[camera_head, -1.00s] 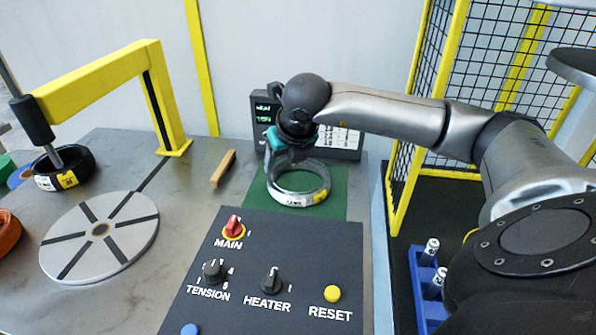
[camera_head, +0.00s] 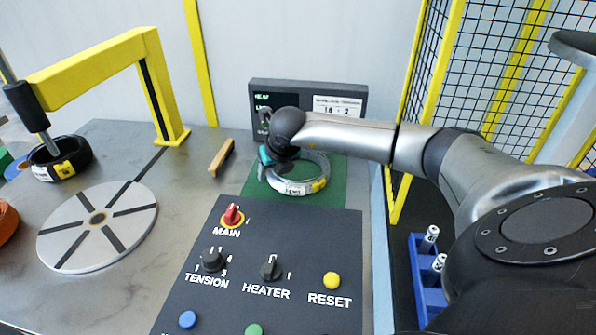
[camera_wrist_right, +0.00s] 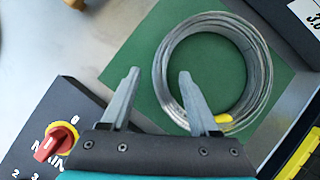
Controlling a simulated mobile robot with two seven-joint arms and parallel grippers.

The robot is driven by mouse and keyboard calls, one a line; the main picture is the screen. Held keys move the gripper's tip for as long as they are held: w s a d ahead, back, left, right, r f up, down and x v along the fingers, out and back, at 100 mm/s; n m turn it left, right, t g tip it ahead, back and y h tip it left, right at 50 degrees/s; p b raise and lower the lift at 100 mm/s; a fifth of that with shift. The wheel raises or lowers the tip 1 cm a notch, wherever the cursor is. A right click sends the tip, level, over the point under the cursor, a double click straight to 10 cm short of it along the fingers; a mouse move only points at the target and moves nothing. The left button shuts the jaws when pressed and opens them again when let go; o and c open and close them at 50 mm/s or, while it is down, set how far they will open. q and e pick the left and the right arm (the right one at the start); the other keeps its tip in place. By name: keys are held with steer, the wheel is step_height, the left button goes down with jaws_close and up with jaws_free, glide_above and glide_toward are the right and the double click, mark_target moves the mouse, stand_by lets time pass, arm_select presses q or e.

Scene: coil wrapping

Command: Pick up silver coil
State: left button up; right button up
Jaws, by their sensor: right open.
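The silver coil (camera_head: 306,187) lies flat on a green mat (camera_head: 335,190) behind the control panel, with a white and yellow label on its front. In the right wrist view, the coil (camera_wrist_right: 259,75) is a ring of shiny wire with a yellow patch low on it. My right gripper (camera_head: 268,162) is over the coil's left side, pointing down. In the wrist view my right gripper (camera_wrist_right: 159,75) is open, one fingertip outside the ring and the other over its hole. The left wall shows between them. I cannot tell how far the tips have come down. My left gripper is not in view.
The control panel (camera_head: 300,225) with knobs and buttons lies in front. A display (camera_head: 345,104) stands behind the mat. A wooden block (camera_head: 221,157) lies left of the mat. Further left are a white turntable (camera_head: 75,240), a yellow arm (camera_head: 85,68) and a black coil (camera_head: 80,150).

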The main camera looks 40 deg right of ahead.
steer(key=shift+x, duration=1.2)
jaws_close()
stand_by(0.5)
steer(key=shift+r, duration=0.15)
